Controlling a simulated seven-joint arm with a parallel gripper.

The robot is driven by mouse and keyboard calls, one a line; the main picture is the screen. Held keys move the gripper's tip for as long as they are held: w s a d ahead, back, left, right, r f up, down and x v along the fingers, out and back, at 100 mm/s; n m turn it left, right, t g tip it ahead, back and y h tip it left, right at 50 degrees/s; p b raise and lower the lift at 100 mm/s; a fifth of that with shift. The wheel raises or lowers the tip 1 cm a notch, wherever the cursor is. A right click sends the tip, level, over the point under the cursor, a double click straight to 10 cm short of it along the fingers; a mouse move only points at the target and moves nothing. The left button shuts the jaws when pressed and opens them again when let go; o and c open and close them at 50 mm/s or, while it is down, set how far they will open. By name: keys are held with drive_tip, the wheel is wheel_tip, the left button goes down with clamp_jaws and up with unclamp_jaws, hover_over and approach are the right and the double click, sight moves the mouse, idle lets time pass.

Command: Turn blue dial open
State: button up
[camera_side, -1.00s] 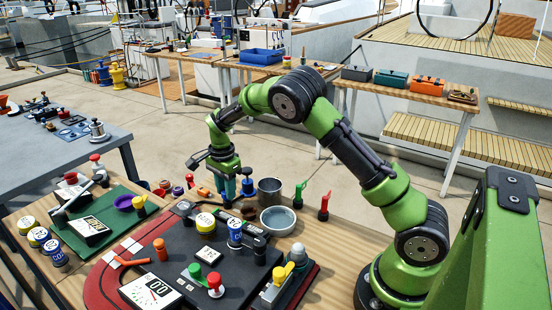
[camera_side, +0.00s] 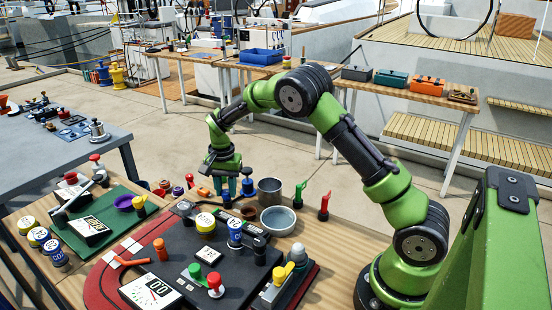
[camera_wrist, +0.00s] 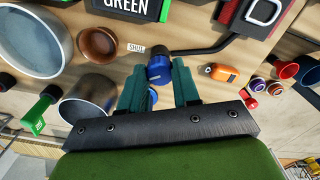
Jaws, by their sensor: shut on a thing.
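In the wrist view a blue dial (camera_wrist: 159,70) sits at the end of a dark bent pipe, between the two green fingers of my gripper (camera_wrist: 159,88). The fingers are shut on it, one on each side. A white label reading SHUT (camera_wrist: 136,49) lies just left of it. The dial's turned angle cannot be read.
A metal cup (camera_side: 270,190) and a grey bowl (camera_side: 278,219) stand close right of my gripper. Green and red levers (camera_side: 324,206) stand farther right. The dark panel (camera_side: 180,250), with several knobs and a blue-sided white-faced cap (camera_side: 235,228), lies nearer the camera.

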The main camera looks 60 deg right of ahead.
sight(226, 191)
drive_tip(key=n, duration=0.4)
drive_tip(key=shift+n, duration=2.2)
drive_tip(key=o, duration=1.1)
drive_tip(key=shift+c, duration=0.2)
drive_tip(key=shift+r, duration=0.15)
wheel_tip(226, 191, up, 17)
